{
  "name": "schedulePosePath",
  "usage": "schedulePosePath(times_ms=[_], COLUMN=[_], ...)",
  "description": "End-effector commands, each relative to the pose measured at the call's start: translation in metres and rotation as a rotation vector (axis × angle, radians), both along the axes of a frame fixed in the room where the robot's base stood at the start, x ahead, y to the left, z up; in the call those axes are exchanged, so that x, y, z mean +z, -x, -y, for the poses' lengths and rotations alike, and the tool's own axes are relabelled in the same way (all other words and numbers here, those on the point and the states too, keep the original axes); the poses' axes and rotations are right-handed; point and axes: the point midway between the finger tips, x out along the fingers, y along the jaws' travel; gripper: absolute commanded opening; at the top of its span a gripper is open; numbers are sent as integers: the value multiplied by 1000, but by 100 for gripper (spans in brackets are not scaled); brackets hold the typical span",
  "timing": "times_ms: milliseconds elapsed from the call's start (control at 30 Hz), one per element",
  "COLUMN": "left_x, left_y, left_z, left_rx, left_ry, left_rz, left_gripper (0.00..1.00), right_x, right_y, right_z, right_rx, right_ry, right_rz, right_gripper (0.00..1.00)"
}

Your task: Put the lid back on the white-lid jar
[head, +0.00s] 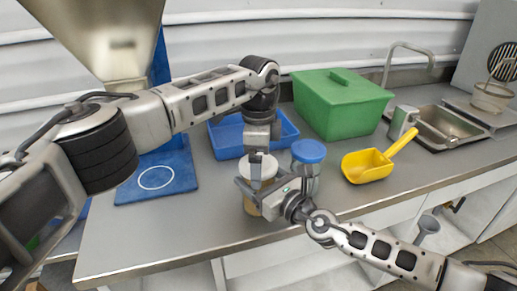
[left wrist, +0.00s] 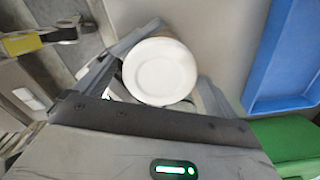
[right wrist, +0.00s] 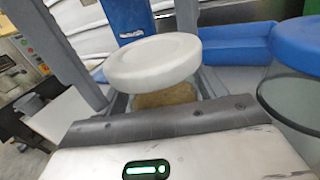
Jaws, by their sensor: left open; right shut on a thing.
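The white-lid jar, with brown contents (right wrist: 168,96), stands near the counter's front edge; its lower part shows in the head view (head: 251,207). Its white lid (head: 264,167) is on top of the jar; whether it is fully seated I cannot tell. The lid also shows in the left wrist view (left wrist: 160,71) and the right wrist view (right wrist: 152,60). My left gripper (head: 257,168) points down over the lid, open, with a finger on either side. My right gripper (head: 262,197) is shut on the jar's body below the lid.
A blue-lidded jar (head: 309,152) stands close on the right. A yellow scoop (head: 368,167), green bin (head: 340,105) and sink (head: 452,126) lie further right. A blue tray (head: 226,139) is behind. A blue board with a white ring (head: 157,178) is left, under the hopper (head: 110,40).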

Motion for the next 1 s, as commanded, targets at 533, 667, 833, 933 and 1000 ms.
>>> schedulePosePath(times_ms=[533,667,833,933,1000], left_x=[-1,-1,-1,-1,-2], left_y=[0,0,0,0,0], left_z=[0,0,0,0,0], left_rx=[0,-21,-284,-543,-729], left_ry=[0,1,1,1,1], left_rz=[0,0,1,0,-1], left_gripper=[49,49,49,49,49], right_x=[0,0,0,0,0], right_y=[0,0,0,0,0], right_z=[0,0,0,0,0], right_rx=[0,0,0,0,0], right_ry=[1,1,1,1,1], right_rz=[-1,-1,-1,-1,-1], right_gripper=[6,6,6,6,6])
